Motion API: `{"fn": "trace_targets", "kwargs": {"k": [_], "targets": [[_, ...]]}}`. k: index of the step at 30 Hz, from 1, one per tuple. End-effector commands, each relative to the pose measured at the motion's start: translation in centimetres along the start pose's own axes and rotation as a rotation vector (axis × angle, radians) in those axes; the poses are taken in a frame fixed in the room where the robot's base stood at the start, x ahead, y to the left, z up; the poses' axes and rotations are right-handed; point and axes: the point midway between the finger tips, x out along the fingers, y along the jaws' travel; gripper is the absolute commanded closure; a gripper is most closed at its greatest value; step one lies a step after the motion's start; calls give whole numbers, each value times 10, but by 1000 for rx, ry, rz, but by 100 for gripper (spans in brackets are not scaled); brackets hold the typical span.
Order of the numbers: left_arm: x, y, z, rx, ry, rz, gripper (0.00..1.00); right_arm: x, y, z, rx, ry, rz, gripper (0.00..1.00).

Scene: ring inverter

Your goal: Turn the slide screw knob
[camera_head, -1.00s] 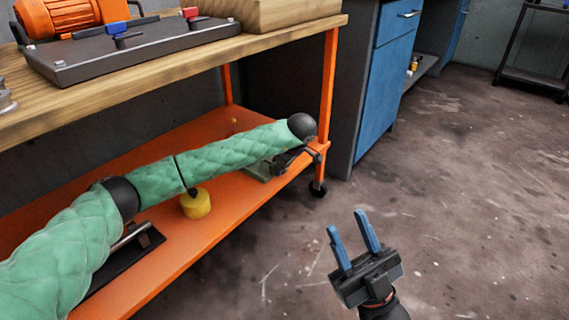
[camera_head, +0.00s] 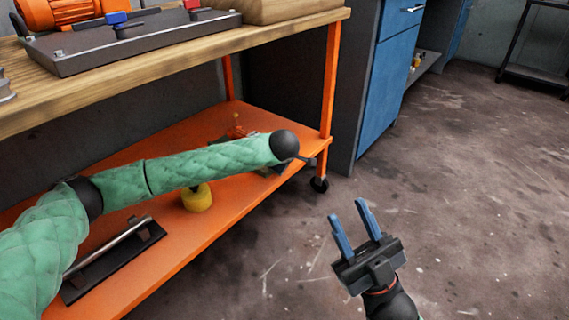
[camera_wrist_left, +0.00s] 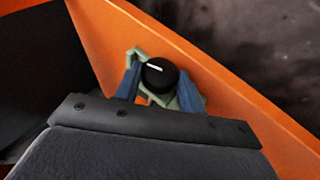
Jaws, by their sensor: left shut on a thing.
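In the left wrist view a round black knob (camera_wrist_left: 160,76) with a white mark sits on a pale green body (camera_wrist_left: 187,96) on the orange shelf. The blue fingers of my left gripper (camera_wrist_left: 157,84) are on either side of the knob, shut on it. In the head view my green left arm reaches over the lower shelf. My right gripper (camera_head: 348,218) is open and empty above the floor, to the right of the shelf.
The orange lower shelf (camera_head: 225,210) holds a yellow object (camera_head: 197,198) and a dark plate with a metal bar (camera_head: 115,255). The wooden tabletop (camera_head: 180,68) above carries a dark board (camera_head: 130,42) with clamps. A blue cabinet (camera_head: 388,95) stands behind.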

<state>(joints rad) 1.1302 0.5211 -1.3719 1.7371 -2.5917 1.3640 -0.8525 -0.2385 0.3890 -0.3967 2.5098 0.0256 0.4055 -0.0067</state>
Motion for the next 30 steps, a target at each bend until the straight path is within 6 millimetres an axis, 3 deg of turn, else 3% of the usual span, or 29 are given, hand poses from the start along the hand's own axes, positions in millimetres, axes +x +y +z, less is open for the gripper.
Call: {"fn": "trace_targets", "kwargs": {"k": [9, 10, 13, 30], "targets": [[0, -1, 1, 0, -1, -1, 83, -2, -1, 0, 4, -1, 5, 64], [0, -1, 1, 0, -1, -1, 58, -2, -1, 0, 4, -1, 5, 64], [0, -1, 1, 0, -1, -1, 39, -2, -1, 0, 4, 0, 6, 64], [-2, 3, -1, 23, 0, -59, 38, 4, 1, -5, 5, -2, 6, 64]]}}
